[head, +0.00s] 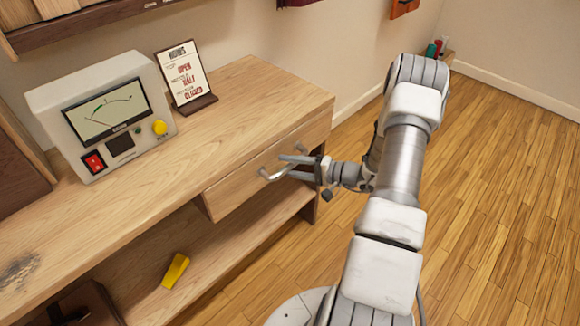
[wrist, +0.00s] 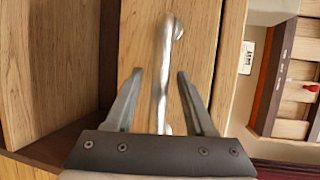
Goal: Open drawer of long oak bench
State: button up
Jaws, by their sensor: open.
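The long oak bench (head: 110,215) runs along the wall in the head view, with a drawer (head: 238,187) under its right end. The drawer front looks about flush with the bench. It carries a metal bar handle (head: 266,175), partly hidden by my fingers. My gripper (head: 289,165) is at the handle, its jaws open. In the wrist view the handle (wrist: 163,60) stands between the two fingers (wrist: 159,78), with a visible gap on each side. The drawer front (wrist: 195,45) is behind it.
A meter box (head: 105,115) and a small framed sign (head: 187,75) stand on the bench top. A yellow block (head: 176,270) lies on the lower shelf (head: 225,245). The wooden floor (head: 500,180) to the right is clear.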

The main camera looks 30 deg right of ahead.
grip_shut()
dwell(1.4)
